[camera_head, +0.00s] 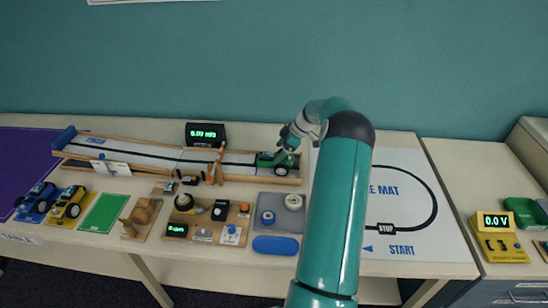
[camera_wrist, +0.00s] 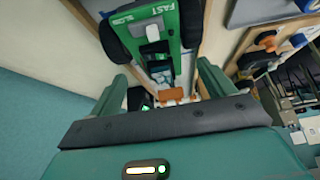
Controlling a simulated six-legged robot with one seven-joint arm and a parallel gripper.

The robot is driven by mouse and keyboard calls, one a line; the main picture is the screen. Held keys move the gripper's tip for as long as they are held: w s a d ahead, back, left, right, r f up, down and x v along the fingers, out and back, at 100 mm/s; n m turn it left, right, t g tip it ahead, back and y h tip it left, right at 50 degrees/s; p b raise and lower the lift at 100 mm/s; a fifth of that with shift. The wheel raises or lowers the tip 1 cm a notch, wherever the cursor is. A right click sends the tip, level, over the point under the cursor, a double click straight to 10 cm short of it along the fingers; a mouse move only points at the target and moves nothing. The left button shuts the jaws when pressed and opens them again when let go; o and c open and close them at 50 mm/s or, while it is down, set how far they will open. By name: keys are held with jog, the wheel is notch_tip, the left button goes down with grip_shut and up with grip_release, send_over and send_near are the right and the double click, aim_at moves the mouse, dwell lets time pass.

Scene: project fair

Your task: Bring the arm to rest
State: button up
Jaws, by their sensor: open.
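My teal arm rises from the bottom of the head view and bends left at a dark elbow. My gripper (camera_head: 284,146) is at the right end of the wooden ramp track (camera_head: 220,163), close above a green toy car (camera_head: 277,161). In the wrist view my gripper (camera_wrist: 160,85) has its two teal fingers spread apart, with nothing held between them. The green car (camera_wrist: 180,20), marked FAST and SLOW, lies just beyond the fingers. Whether the fingers touch the car cannot be told.
Blue and yellow cars (camera_head: 68,203), a green mat (camera_head: 104,213) and wooden boards with parts fill the table's left front. A grey tray (camera_head: 282,222) is below the track. A white track mat (camera_head: 430,235) lies right. A yellow meter (camera_head: 499,238) sits on the right table.

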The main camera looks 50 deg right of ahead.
jog(key=v, duration=0.8)
jog(key=w+a+r+m+g+h, duration=0.1)
jog(key=a+r, duration=0.5)
jog(key=a, duration=0.4)
jog(key=a+r+m+g+h, duration=0.1)
jog(key=a+r, duration=0.4)
jog(key=a, duration=0.5)
jog(key=w+a+r+m+h, duration=0.1)
jog(key=a+r, duration=0.5)
jog(key=a, duration=0.4)
jog(key=s+a+r+m+h, duration=0.15)
jog(key=s+a+r, duration=0.25)
jog(key=s+a, duration=0.7)
jog(key=s+a+f+m+t, duration=0.2)
jog(key=s+a+m, duration=0.1)
jog(key=s+a, duration=0.7)
jog(key=shift+s+f, duration=0.2)
jog(key=shift+s, duration=0.5)
